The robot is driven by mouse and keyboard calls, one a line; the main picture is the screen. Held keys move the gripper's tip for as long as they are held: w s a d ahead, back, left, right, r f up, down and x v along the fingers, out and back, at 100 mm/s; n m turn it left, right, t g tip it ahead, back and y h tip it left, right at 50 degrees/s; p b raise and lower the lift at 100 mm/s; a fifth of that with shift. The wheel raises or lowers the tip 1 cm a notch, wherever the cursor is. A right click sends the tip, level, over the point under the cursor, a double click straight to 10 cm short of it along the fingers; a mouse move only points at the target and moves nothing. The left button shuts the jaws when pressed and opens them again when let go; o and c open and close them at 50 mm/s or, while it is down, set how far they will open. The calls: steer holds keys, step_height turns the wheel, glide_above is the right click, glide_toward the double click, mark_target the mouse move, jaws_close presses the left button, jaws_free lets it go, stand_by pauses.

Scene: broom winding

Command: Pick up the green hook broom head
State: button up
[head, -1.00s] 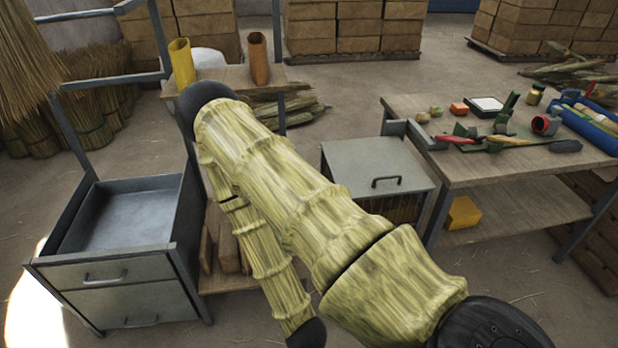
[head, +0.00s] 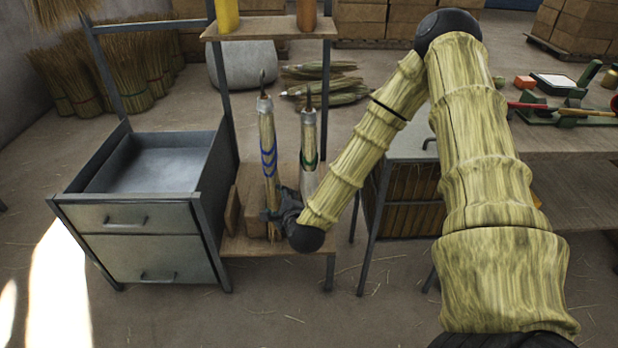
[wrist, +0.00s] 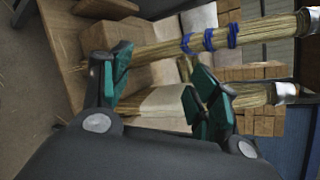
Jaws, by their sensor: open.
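The green hook broom head (head: 308,135), a straw bundle with green bands and a pale metal top with a dark hook, stands upright on the low wooden shelf. A similar straw bundle with blue bands (head: 268,155) stands to its left. The blue-banded bundle (wrist: 210,40) lies across the top of that view. The other bundle (wrist: 250,95) is partly hidden behind the right finger; its bands are not visible there.
Wooden blocks (head: 250,205) stand on the shelf left of the bundles. A metal drawer cabinet (head: 135,215) is to the left. An upper shelf (head: 265,27) with yellow and brown tubes is above.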

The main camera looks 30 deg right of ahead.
steer(key=w+d+r+m+t+h+b, duration=0.2)
steer(key=w+d+r+m+h+b, duration=0.1)
steer(key=d+m, duration=0.3)
steer(key=m+h+b, duration=0.3)
steer(key=m+h, duration=0.1)
steer(key=m, duration=0.5)
glide_toward(309, 135)
steer(key=w+d+f, duration=0.2)
steer(key=shift+w+d+r, duration=0.2)
steer(key=shift+w+r, duration=0.05)
steer(key=shift+r, duration=0.05)
steer(key=x, duration=0.4)
steer(key=shift+w+d, duration=0.2)
steer(key=shift+w, duration=0.15)
steer(key=x, duration=0.2)
steer(key=b+x, duration=0.1)
steer(key=x, duration=0.1)
steer(key=shift+w+a+f, duration=0.15)
steer(key=shift+w+a, duration=0.1)
steer(key=shift+w+d, duration=0.35)
steer(key=shift+w, duration=0.15)
jaws_close()
